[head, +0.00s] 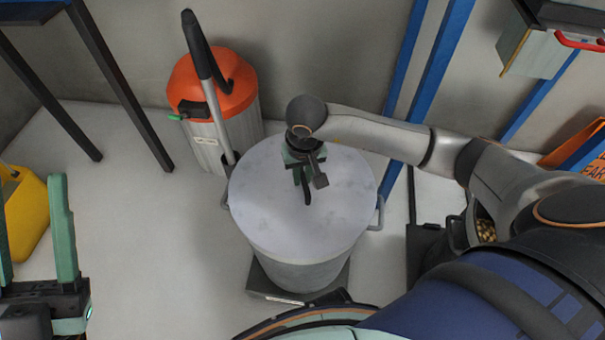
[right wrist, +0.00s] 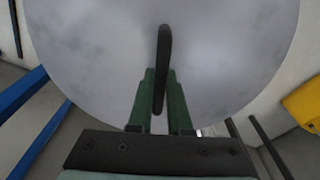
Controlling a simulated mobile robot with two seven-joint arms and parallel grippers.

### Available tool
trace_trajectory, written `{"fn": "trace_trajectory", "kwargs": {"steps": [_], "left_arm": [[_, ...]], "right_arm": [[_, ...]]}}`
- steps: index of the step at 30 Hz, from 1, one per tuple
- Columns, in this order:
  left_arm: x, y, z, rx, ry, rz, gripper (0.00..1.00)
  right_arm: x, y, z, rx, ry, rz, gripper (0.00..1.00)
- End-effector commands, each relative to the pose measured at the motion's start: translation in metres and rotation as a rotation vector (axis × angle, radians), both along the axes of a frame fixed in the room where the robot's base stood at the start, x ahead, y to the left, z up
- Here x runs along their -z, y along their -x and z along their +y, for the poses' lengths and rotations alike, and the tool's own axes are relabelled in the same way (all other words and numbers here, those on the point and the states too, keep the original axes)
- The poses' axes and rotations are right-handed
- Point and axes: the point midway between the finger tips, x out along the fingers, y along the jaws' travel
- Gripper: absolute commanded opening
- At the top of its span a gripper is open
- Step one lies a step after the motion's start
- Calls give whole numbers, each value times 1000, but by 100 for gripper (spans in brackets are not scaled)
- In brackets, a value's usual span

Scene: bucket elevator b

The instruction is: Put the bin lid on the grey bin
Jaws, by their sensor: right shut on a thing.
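The round pale grey bin lid (head: 345,205) lies level over the mouth of the grey bin (head: 305,272) in the head view and covers it. I cannot tell whether any gap is left between lid and rim. My right gripper (head: 304,172) is above the lid, shut on its dark upright handle (head: 307,192). In the right wrist view, the handle (right wrist: 164,55) stands between the green fingers, and the lid (right wrist: 235,60) fills most of the picture. My left gripper (head: 30,178) is open and empty at the lower left, away from the bin. The bin's inside is hidden.
The bin stands on a dark square base (head: 270,287). An orange and white vacuum-like container (head: 213,90) stands close behind it, left. A yellow object (head: 25,210) is at far left, blue posts (head: 435,65) behind right. Floor left of the bin is clear.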

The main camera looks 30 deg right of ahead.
Motion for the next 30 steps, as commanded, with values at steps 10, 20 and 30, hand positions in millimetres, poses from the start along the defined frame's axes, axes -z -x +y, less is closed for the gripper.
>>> {"fn": "trace_trajectory", "kwargs": {"steps": [10,20,30], "left_arm": [[7,0,0,0,0,0,50],[10,0,0,1,-1,0,50],[10,0,0,1,-1,0,50]], "right_arm": [[7,-1,0,0,1,-3,0],[10,-1,0,0,0,-2,30],[10,0,0,0,0,-1,52]]}}
